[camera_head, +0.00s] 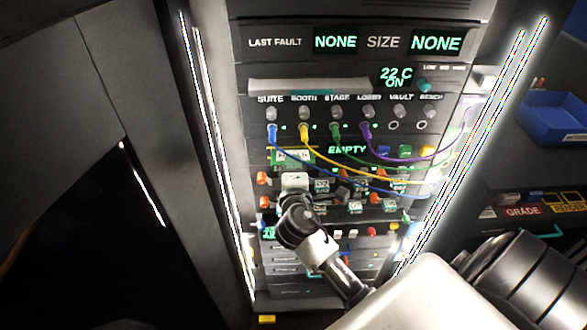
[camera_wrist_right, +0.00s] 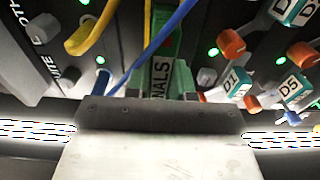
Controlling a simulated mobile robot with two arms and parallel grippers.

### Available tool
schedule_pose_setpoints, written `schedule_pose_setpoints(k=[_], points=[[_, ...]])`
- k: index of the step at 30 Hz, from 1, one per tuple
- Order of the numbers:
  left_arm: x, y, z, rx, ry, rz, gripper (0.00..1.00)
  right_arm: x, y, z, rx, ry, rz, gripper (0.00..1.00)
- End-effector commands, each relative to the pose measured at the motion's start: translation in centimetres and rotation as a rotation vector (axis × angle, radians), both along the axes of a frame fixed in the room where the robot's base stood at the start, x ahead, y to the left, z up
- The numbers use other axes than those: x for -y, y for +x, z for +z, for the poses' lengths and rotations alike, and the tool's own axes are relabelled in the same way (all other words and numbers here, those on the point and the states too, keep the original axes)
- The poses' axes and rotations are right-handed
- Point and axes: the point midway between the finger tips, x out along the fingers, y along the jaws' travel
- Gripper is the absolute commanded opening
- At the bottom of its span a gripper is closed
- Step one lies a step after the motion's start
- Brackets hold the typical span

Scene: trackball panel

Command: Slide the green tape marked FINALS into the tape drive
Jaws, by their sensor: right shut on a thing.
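The green tape (camera_head: 292,155) is at the left of the panel in the head view, below the blue and yellow cable plugs. In the right wrist view the green tape (camera_wrist_right: 161,72) shows a pale label of which "NALS" can be read. My right gripper (camera_head: 295,172) is shut on the tape, in front of the panel. The tape drive's display (camera_head: 347,150) reads EMPTY and sits just right of the tape. The slot is hidden, and I cannot tell whether the tape's far end touches it. My left gripper is not in view.
Blue (camera_head: 284,150), yellow (camera_head: 330,165), green and purple (camera_head: 410,158) cables hang across the panel; the blue one crosses close to the tape in the right wrist view. Orange-ended switches (camera_head: 262,178) lie below. A blue bin (camera_head: 553,118) stands at the right.

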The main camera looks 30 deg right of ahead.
Motion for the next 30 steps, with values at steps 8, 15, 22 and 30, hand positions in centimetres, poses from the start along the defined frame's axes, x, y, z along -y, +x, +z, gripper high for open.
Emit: schedule_pose_setpoints(k=[8, 15, 22, 30], points=[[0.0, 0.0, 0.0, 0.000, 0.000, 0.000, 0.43, 0.4, 0.6, 0.1, 0.003, -0.001, 0.000, 0.00], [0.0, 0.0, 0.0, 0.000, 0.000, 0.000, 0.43, 0.5, 0.9, 0.1, 0.002, 0.000, 0.000, 0.38], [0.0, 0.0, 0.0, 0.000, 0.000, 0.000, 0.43, 0.5, 0.8, 0.1, 0.001, 0.000, 0.000, 0.52], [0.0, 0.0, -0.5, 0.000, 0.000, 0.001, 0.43, -0.1, -0.1, -0.3, -0.001, 0.003, 0.001, 0.52]])
